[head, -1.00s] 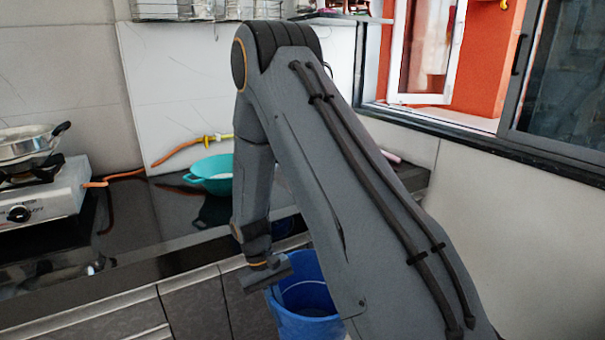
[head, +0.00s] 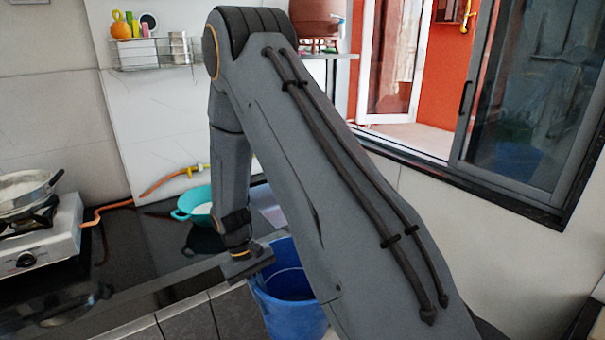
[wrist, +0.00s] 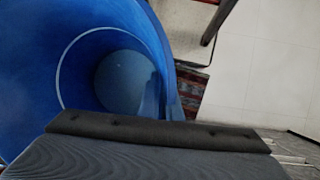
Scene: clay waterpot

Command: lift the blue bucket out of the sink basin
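The blue bucket (head: 292,312) is at the lower middle of the head view, partly behind my arm. It appears in front of the counter edge. My gripper (head: 248,264) is at the bucket's left rim. The fingers do not show, but the bucket moves with the gripper, so it looks shut on the rim. The wrist view looks down into the bucket (wrist: 110,30), with its round bottom visible. The dark hand of my gripper fills the lower edge there. I cannot make out the sink basin; my arm hides part of the counter.
A black counter (head: 140,245) runs along the left, with a stove and pan (head: 35,225) and a teal bowl (head: 192,205). A wire shelf (head: 150,55) hangs on the wall. A window (head: 520,110) is at right. The wrist view shows pale floor or wall surface right of the bucket.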

